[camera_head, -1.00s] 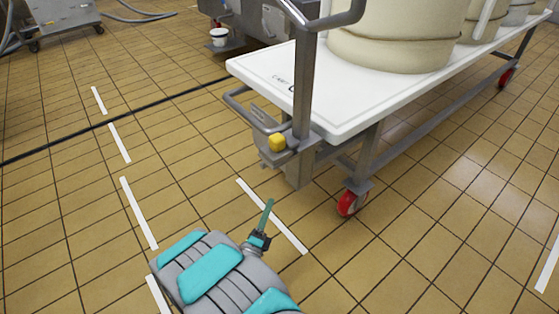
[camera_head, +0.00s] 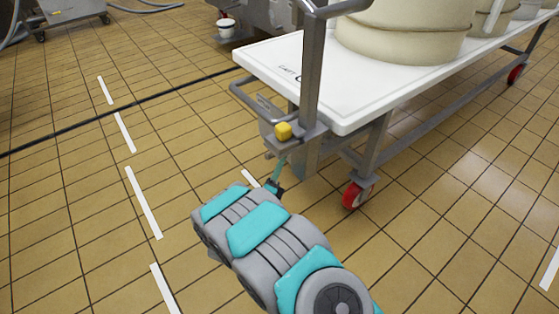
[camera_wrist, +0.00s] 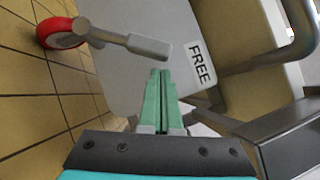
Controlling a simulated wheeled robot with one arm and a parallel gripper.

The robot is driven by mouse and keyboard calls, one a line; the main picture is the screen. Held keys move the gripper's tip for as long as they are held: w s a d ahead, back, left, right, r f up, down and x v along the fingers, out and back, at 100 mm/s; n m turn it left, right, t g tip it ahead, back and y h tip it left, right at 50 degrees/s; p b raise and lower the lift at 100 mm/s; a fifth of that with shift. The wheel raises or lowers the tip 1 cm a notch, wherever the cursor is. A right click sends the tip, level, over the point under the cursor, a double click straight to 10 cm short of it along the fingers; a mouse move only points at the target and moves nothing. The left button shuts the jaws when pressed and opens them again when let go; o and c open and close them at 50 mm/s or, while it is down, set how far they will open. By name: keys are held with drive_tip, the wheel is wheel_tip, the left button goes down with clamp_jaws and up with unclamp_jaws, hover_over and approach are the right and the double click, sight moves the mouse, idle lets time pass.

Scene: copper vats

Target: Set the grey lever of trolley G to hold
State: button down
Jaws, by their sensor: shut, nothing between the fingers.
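The trolley (camera_head: 330,104) has a white top with partly readable black lettering at its near corner. In the wrist view, the grey lever (camera_wrist: 148,47) has a thick rounded end and lies in front of a pale grey plate (camera_wrist: 125,85). A FREE label (camera_wrist: 202,64) is on the plate, right of the lever's thick end. No hold label is visible. My gripper (camera_head: 282,161) is shut and empty, under the trolley's near end. In the wrist view, its green fingertips (camera_wrist: 160,73) point at the lever's thick end, just below it; I cannot tell whether they touch.
A yellow knob (camera_head: 283,130) and a grey handle bar (camera_head: 250,105) stick out above my gripper. A red caster (camera_head: 353,195) stands to its right. Large beige containers (camera_head: 405,30) stand on the trolley.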

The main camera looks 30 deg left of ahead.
drive_tip(key=shift+w+a+r, duration=0.2)
drive_tip(key=shift+w+a, duration=0.05)
drive_tip(key=shift+a, duration=0.15)
drive_tip(key=shift+r, duration=0.1)
